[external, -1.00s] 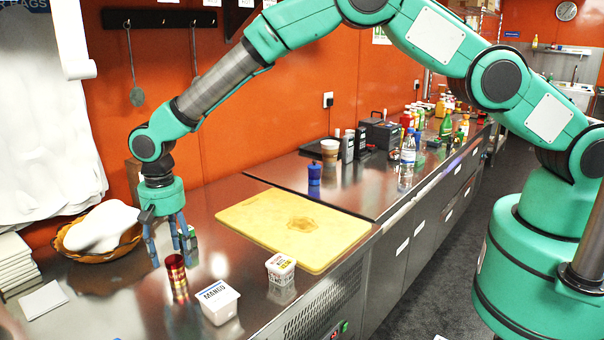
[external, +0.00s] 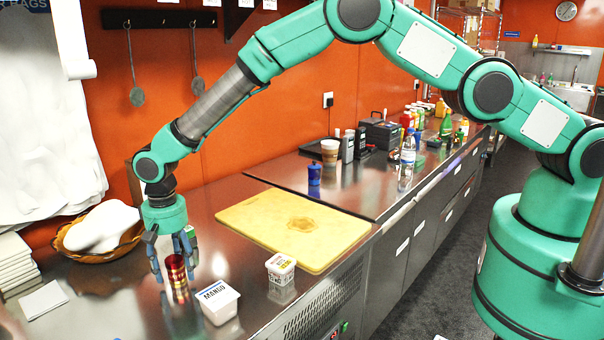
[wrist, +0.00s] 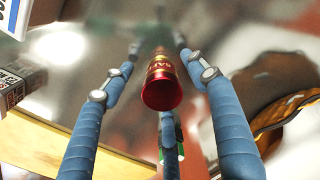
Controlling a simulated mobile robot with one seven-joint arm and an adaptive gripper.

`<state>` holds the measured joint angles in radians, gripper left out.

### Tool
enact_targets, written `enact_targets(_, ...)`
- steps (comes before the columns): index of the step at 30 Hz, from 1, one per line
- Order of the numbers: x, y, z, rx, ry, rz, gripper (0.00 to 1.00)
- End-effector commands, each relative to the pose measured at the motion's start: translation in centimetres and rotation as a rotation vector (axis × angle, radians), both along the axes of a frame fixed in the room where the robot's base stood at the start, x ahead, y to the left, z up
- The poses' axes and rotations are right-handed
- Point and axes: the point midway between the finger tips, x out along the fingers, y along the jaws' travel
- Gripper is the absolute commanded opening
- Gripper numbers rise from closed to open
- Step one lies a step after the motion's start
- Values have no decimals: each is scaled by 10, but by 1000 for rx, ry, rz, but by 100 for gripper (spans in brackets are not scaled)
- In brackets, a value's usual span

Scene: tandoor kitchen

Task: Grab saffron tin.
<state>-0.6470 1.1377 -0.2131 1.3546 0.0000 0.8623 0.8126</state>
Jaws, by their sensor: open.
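The saffron tin, which I take to be the shiny red and gold tin (external: 178,272), stands upright on the steel counter. It also shows in the wrist view (wrist: 161,92), top end towards me, between the fingers. My gripper (external: 174,272) points down over it, with its blue fingers spread open around the tin. In the wrist view, my gripper's fingers (wrist: 160,55) show on both sides of the tin and one below it. I see gaps between the side fingers and the tin. Lettering on the tin is too small to read.
A white mango tub (external: 217,303) stands close to the right of the tin. A small lettered tub (external: 280,268) and a yellow cutting board (external: 250,220) lie further right. A basket (external: 130,240) with a white bundle is at left.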

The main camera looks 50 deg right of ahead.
Motion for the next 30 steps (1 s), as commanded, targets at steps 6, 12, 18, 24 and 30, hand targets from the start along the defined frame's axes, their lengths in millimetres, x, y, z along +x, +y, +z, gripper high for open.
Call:
enact_targets(6, 0, 0, 0, 0, 0, 0, 44)
enact_targets(12, 0, 0, 0, 0, 0, 0, 9)
enact_targets(18, 0, 0, 0, 0, 0, 0, 8)
enact_targets(24, 0, 0, 1, 0, 0, 0, 8)
enact_targets(30, 0, 0, 7, 1, -1, 0, 8)
